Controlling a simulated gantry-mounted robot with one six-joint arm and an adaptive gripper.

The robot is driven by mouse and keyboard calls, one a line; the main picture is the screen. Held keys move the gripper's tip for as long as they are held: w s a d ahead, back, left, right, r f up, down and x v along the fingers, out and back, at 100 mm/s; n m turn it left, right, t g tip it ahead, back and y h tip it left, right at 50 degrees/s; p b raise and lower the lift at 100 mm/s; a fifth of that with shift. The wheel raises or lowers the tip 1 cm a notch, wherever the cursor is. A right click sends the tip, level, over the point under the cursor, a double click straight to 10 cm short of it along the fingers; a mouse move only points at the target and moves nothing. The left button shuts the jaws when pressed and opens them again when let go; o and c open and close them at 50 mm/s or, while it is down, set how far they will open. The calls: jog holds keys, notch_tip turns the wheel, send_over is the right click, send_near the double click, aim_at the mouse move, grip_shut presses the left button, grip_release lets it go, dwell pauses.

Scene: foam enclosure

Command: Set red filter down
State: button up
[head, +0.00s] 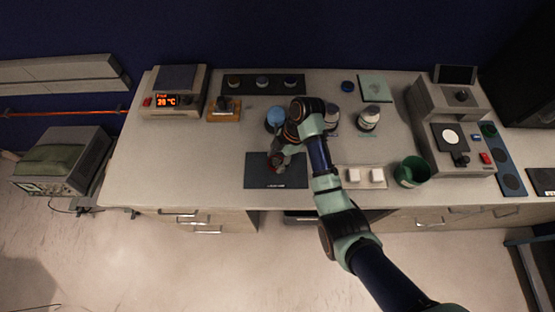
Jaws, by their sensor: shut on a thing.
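My gripper (275,160) is over the upper middle of a dark mat (262,181) near the front edge of the bench. It is shut on a small reddish thing, which seems to be the red filter (271,165). The fingers and wrist hide much of the filter. I cannot tell whether it touches the mat or is held just above it.
A blue-lidded jar (275,118) and white jars (369,117) stand behind my arm. Two white blocks (376,175) and a green cup (411,172) are to the right. A hot plate (175,100) is at left, a microscope-like device (450,130) at right.

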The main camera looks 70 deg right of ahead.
aim_at(279, 161)
jog(key=shift+f, duration=1.35)
jog(key=shift+f, duration=0.1)
jog(key=o, duration=1.2)
jog(key=shift+c, duration=0.2)
jog(key=p+v, duration=0.6)
jog(key=v, duration=0.6)
